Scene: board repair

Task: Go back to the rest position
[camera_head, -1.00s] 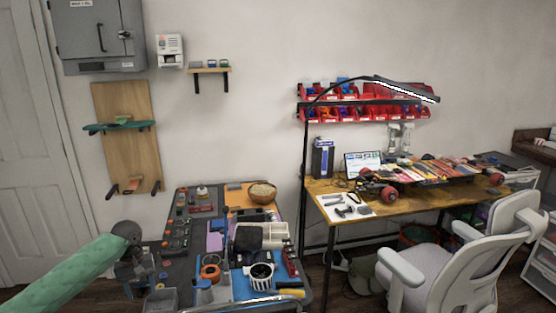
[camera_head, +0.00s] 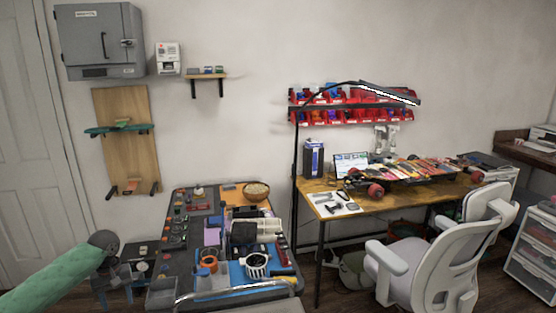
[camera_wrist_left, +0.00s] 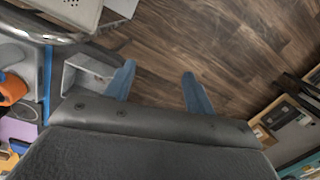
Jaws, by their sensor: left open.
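My left arm comes in at the lower left of the head view in a green sleeve. Its gripper (camera_head: 112,286) points down beside the left edge of the tool cart (camera_head: 160,300). In the left wrist view the two blue-grey fingers of the gripper (camera_wrist_left: 160,85) are spread apart with bare wooden floor (camera_wrist_left: 165,40) between them. Nothing is held. My right arm and gripper are not in view.
Tools, a bowl (camera_head: 256,190) and containers crowd the cart. To the right are a wooden desk (camera_head: 385,206) bearing a skateboard and a white chair (camera_head: 430,262). A board (camera_head: 125,145) and a grey cabinet (camera_head: 100,42) hang at the left.

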